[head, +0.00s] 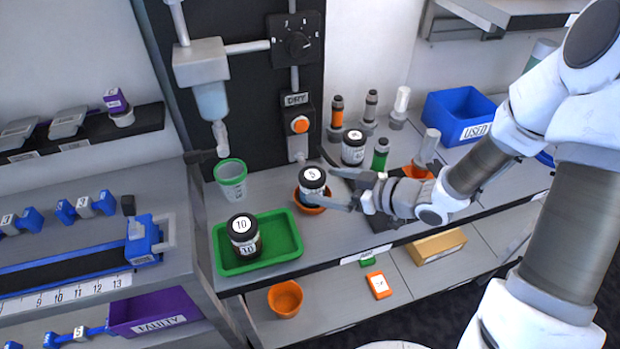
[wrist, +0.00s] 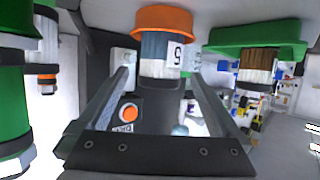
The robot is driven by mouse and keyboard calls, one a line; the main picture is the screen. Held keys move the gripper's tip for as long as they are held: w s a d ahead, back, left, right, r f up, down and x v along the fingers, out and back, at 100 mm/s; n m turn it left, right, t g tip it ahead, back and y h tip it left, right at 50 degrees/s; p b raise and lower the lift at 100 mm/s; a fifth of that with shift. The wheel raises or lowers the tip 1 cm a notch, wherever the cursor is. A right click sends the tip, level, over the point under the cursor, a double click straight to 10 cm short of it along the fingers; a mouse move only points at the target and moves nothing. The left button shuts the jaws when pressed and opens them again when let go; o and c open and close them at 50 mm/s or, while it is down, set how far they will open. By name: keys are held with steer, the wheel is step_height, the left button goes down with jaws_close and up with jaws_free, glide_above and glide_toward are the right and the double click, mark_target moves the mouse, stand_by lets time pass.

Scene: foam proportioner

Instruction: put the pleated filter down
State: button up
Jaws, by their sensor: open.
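My gripper (head: 334,184) is open in the head view, its fingers on either side of a dark-lidded jar marked 5 (head: 312,178). The jar stands upright in a small orange bowl (head: 306,207). The wrist view is inverted; there the jar (wrist: 158,48) shows between the spread fingers (wrist: 160,78), below the orange bowl (wrist: 163,17). I cannot tell whether the fingers touch it. A plain white cylinder (head: 402,99) stands at the back, and a greyish-white one (head: 430,146) stands right of my gripper. Pleats do not show clearly, so I cannot tell which is the pleated filter.
A green tray (head: 284,256) holds a jar marked 10 (head: 243,234). A green cup (head: 231,178) stands behind it. The blue USED bin (head: 452,107) is at back right.

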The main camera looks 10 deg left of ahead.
steer(key=v, duration=0.4)
steer(key=shift+d, duration=0.15)
steer(key=shift+s, duration=0.15)
